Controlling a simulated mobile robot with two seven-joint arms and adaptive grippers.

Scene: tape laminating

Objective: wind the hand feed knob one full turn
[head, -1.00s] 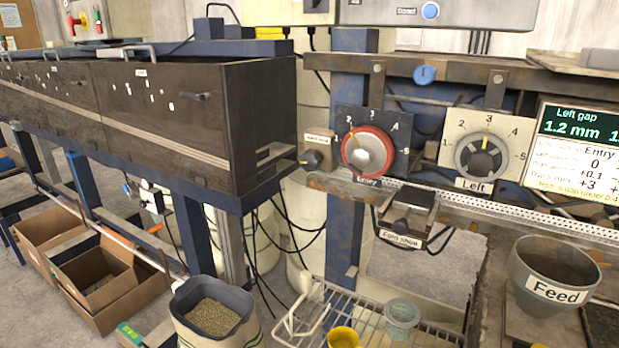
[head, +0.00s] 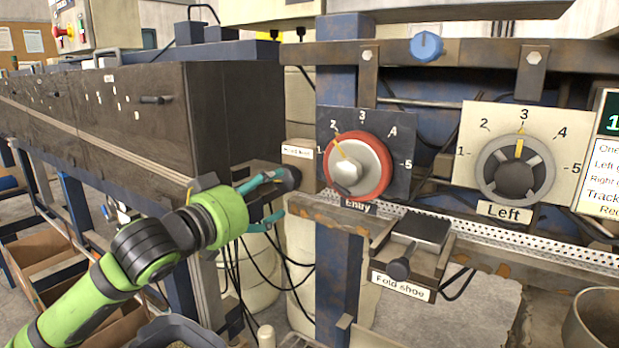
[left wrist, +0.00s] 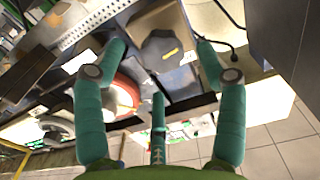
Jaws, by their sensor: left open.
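The hand feed knob (head: 287,178) is a small dark knob below a cream label (head: 297,152), left of the Entry dial. In the left wrist view my left gripper (left wrist: 161,48) is open, one fingertip on each side of the knob, with gaps showing. I cannot tell how deep the fingers reach. My right gripper is not in view.
The red-ringed Entry dial (head: 372,165) is close to the right of the knob. The Left dial (head: 514,168) and the fold shoe (head: 415,245) are further right. A dark oven-like housing (head: 230,110) stands to the left. Black cables (head: 292,262) hang below.

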